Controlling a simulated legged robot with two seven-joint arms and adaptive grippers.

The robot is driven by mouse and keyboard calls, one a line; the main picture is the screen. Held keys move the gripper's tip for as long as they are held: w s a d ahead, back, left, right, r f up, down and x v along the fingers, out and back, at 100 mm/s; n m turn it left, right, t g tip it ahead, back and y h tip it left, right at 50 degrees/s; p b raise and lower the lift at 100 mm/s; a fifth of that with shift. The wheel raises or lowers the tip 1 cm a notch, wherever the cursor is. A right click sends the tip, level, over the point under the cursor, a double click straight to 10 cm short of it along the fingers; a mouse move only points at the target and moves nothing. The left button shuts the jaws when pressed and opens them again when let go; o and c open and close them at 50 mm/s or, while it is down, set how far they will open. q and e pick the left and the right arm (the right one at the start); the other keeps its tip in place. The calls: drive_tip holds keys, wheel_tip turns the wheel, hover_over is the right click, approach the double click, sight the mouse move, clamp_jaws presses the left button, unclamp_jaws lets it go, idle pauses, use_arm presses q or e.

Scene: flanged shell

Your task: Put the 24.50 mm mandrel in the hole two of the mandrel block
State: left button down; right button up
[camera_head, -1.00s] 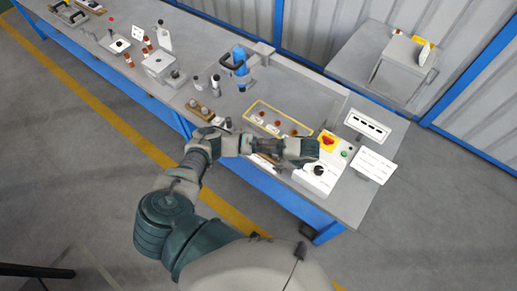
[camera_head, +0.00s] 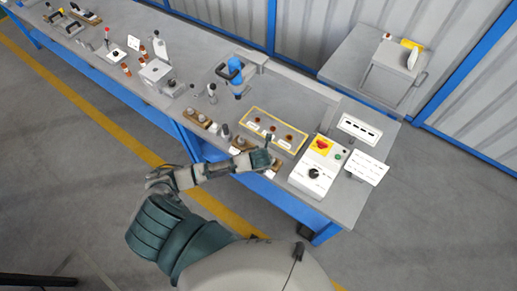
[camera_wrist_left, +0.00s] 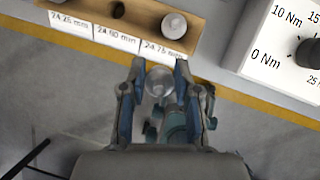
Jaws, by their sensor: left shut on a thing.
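My left gripper (camera_head: 264,158) is over the front edge of the bench. In the left wrist view its fingers (camera_wrist_left: 158,72) are shut on a shiny round-topped metal mandrel (camera_wrist_left: 159,82); no size marking shows on it. The wooden mandrel block (camera_wrist_left: 144,14) lies just beyond the fingertips, with white labels, the middle one seemingly 24.50 mm. Its middle hole (camera_wrist_left: 118,9) is dark and empty. My right gripper is not in view.
A white control box (camera_head: 315,165) with a dial stands right of the gripper. Behind is a yellow-framed tray (camera_head: 275,128) with several reddish-brown parts. Another wooden rack (camera_head: 200,119) stands to the left. A blue tool (camera_head: 236,72) stands farther back.

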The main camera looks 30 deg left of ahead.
use_arm(q)
drive_tip(key=w+a, duration=0.1)
drive_tip(key=a, duration=0.1)
drive_tip(key=w+a, duration=0.2)
drive_tip(key=w+a+f, duration=0.1)
drive_tip(key=w+a, duration=0.1)
drive_tip(key=shift+a, duration=0.25)
drive_tip(key=x, duration=0.3)
drive_tip(key=p+x, duration=0.1)
drive_tip(key=shift+w+a, duration=0.25)
drive_tip(key=shift+a, duration=0.05)
drive_tip(key=c, duration=1.2)
unclamp_jaws()
drive_tip(key=o, duration=0.4)
drive_tip(key=shift+a, duration=0.25)
drive_tip(key=shift+c, duration=0.2)
drive_tip(key=shift+a+f, duration=0.1)
drive_tip(key=shift+a, duration=0.2)
drive_tip(key=v, duration=1.2)
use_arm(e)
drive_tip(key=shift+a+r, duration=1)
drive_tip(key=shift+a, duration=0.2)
